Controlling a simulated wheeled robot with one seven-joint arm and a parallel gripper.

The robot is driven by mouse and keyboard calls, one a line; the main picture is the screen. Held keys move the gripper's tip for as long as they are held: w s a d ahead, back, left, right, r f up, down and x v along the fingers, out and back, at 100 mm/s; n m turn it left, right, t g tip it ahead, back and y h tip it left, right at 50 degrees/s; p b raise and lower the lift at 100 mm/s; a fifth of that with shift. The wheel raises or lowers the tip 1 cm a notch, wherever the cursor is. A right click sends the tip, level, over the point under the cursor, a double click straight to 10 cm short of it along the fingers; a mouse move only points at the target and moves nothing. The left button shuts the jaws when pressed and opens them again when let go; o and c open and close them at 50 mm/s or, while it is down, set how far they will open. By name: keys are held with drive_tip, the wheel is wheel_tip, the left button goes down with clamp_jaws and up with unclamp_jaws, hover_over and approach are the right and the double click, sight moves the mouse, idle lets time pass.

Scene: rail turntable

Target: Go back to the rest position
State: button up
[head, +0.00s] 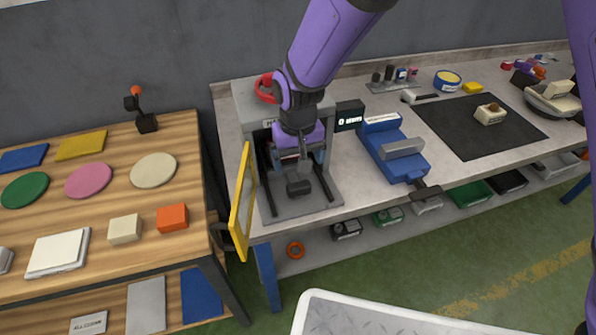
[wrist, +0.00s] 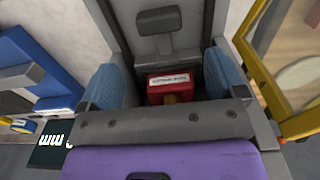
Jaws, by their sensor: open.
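My gripper (head: 297,163) is inside the grey machine (head: 240,100), reaching down from my purple arm. In the wrist view its two blue fingers (wrist: 163,82) are spread apart. A red block with a white label (wrist: 168,84) shows between them, with clear gaps at its sides in this view. I cannot tell its depth relative to the fingertips. A dark pad on a bracket (wrist: 158,20) lies beyond the block; it also shows at the machine's front in the head view (head: 299,187). The machine's yellow-framed door (head: 241,205) stands open at the left.
A black display (head: 349,116) and a blue vise-like device (head: 395,150) stand right of the machine. A black mat (head: 470,125) lies farther right. A wooden table (head: 115,165) with several discs and blocks is at the left. A red ring (head: 265,88) sits on the machine's top.

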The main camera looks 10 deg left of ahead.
drive_tip(key=shift+r, duration=0.95)
drive_tip(key=w+d+r+m+t+y, duration=0.2)
drive_tip(key=d+r+m, duration=0.1)
drive_tip(key=d+r, duration=1.85)
drive_tip(key=s+d+r+m+t+h, duration=0.1)
drive_tip(key=s+d+r, duration=0.1)
drive_tip(key=s+d, duration=0.6)
drive_tip(key=s+d+r+m+t+h, duration=0.1)
drive_tip(key=s+d+r+m+t, duration=0.1)
drive_tip(key=s+d, duration=0.7)
drive_tip(key=shift+s+d+r, duration=0.15)
drive_tip(key=shift+d+r, duration=0.65)
drive_tip(key=shift+d, duration=1.25)
